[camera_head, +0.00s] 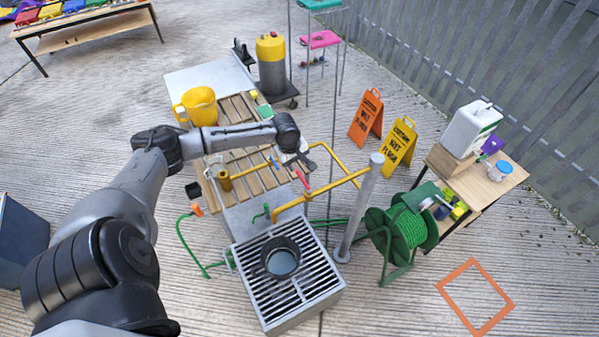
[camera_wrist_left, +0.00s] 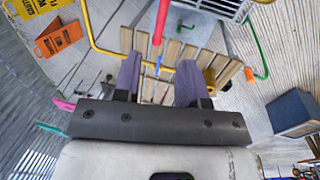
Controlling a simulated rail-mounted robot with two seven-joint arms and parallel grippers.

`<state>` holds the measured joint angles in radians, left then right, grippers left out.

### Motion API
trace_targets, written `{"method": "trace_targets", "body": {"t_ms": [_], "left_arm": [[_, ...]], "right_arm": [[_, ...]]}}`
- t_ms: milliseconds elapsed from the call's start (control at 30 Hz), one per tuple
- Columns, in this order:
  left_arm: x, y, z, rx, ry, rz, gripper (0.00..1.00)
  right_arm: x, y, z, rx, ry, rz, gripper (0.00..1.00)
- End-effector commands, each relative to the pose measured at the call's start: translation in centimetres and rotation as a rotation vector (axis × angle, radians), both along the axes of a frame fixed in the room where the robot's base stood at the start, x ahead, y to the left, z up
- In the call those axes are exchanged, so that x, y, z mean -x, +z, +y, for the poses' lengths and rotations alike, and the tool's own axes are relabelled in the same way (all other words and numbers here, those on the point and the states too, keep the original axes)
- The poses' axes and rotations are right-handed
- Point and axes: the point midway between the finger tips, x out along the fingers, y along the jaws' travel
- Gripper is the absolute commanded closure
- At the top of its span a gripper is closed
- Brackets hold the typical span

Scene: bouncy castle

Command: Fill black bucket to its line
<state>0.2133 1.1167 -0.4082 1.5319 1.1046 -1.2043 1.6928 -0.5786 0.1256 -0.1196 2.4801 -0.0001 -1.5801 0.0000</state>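The black bucket (camera_head: 280,246) stands upright on a slatted metal grate (camera_head: 308,300), below the end of a yellow pipe (camera_head: 318,190). A pale grey-blue surface shows inside it; I cannot make out a fill line. A red lever (camera_head: 302,179) is on the pipe, and it also shows in the left wrist view (camera_wrist_left: 160,22). My left gripper (camera_head: 303,160) is just behind the red lever. In the left wrist view its two fingers (camera_wrist_left: 159,78) are apart with nothing gripped between them; the lever shows ahead of them. My right gripper is not in view.
A green hose reel (camera_head: 402,232) and a grey post (camera_head: 358,210) are right of the grate. An orange square outline (camera_head: 440,287) marks clear floor at lower right. Two caution signs (camera_head: 398,146) stand behind.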

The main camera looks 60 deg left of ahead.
Motion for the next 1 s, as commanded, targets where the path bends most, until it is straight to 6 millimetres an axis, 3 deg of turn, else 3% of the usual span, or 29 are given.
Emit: {"method": "trace_targets", "body": {"t_ms": [200,400,933,1000], "left_arm": [[-0.8,-3.7,-0.1,0.001,0.002,0.001,0.62],[-1.2,-6.0,0.0,0.0,0.001,0.0,0.62],[-1.5,-7.3,0.0,-0.001,-0.002,0.0,0.62],[-1.5,-7.3,0.0,-0.001,-0.002,0.0,0.67]], "right_arm": [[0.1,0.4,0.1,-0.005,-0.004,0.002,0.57],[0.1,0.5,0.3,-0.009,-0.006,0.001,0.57],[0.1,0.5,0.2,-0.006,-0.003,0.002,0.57],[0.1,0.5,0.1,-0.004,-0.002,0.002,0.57]]}}
